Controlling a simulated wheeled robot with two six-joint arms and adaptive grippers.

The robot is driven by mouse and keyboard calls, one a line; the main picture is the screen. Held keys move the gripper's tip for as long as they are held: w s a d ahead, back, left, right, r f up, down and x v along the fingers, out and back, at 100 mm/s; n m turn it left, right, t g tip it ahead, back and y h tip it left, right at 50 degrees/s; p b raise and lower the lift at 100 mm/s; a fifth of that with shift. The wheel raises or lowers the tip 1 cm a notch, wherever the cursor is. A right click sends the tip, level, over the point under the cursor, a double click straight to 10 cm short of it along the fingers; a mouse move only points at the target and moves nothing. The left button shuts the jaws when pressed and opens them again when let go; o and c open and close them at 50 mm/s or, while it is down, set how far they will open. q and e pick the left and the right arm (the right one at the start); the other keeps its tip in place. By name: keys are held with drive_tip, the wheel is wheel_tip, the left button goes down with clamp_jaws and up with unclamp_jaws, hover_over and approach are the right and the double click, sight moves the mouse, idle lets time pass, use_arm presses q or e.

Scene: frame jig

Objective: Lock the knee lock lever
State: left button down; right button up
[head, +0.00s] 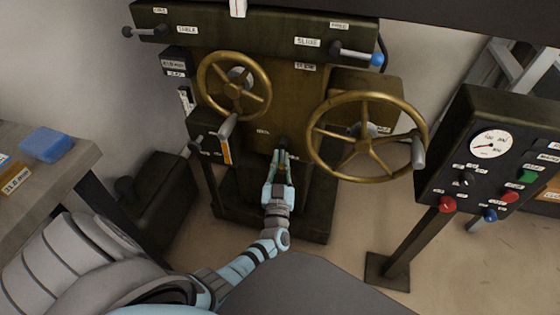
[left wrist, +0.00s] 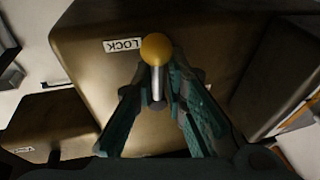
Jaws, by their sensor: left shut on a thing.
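The knee lock lever shows in the left wrist view as a short metal rod with a yellow ball knob (left wrist: 156,49). It stands out from a brown machine face near a label reading LOCK (left wrist: 123,45). My left gripper (left wrist: 155,95) has its two teal fingers on either side of the rod, shut on the lever below the knob. In the head view my left gripper (head: 281,165) reaches the lower middle of the machine, between the two handwheels. The lever there is mostly hidden by the fingers. My right gripper is in neither view.
A smaller brass handwheel (head: 234,87) is above left of the gripper, and a larger one (head: 367,137) is close on its right. A control panel (head: 490,180) on a post stands at the right. A bench (head: 50,190) with a blue box (head: 47,142) is at the left.

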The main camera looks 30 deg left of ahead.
use_arm(q)
drive_tip(key=shift+d+f, duration=0.15)
drive_tip(key=c, duration=2)
unclamp_jaws()
drive_tip(key=o, duration=0.3)
drive_tip(key=shift+w+d, duration=0.1)
drive_tip(key=shift+d, duration=0.05)
drive_tip(key=shift+r, duration=0.2)
wheel_tip(320, 180, up, 10)
drive_tip(key=shift+f, duration=0.15)
